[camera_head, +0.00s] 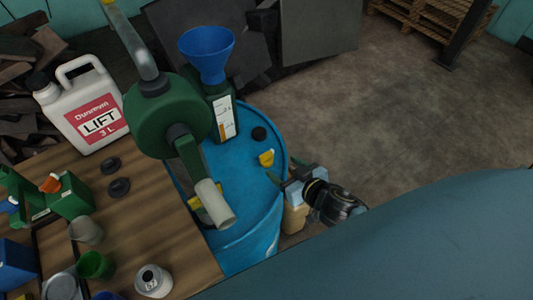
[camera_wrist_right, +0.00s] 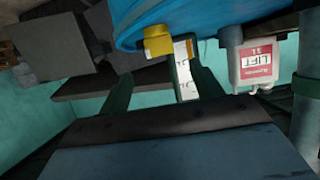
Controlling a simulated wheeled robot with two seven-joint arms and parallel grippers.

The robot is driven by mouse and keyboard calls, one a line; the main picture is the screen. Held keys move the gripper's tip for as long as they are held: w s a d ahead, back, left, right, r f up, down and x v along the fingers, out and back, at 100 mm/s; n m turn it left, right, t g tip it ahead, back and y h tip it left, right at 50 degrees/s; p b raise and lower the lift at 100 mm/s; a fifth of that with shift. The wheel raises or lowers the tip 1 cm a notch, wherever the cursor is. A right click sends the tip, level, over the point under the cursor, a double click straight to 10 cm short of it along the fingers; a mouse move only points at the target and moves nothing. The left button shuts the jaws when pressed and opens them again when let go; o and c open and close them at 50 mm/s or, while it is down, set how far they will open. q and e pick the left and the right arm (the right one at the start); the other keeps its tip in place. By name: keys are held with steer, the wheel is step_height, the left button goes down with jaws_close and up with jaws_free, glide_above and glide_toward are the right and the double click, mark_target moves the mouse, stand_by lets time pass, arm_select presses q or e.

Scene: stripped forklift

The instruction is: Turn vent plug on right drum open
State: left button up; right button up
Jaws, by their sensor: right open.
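A blue drum (camera_head: 257,210) stands right of the wooden table, with a yellow vent plug (camera_head: 266,157) on its top near the right rim. My right gripper (camera_head: 284,169) is at the drum's right rim, open, its fingers pointing toward the plug. In the right wrist view the yellow plug (camera_wrist_right: 158,43) appears beyond and roughly between the two spread fingertips (camera_wrist_right: 160,76), on the blue drum (camera_wrist_right: 215,14). The plug looks apart from the fingers. My left gripper is not in view.
A green pump (camera_head: 168,118) with a grey spout rises over the drum. A green jug with a blue funnel (camera_head: 207,52) stands behind it. The wooden table (camera_head: 150,215) holds a white LIFT canister (camera_head: 85,107), cups and caps. Open floor (camera_head: 350,120) lies right of the drum.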

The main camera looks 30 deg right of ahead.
mark_target(268, 156)
steer(key=x, duration=1)
steer(key=shift+s, duration=0.1)
steer(key=shift+c, duration=0.4)
steer(key=c, duration=0.9)
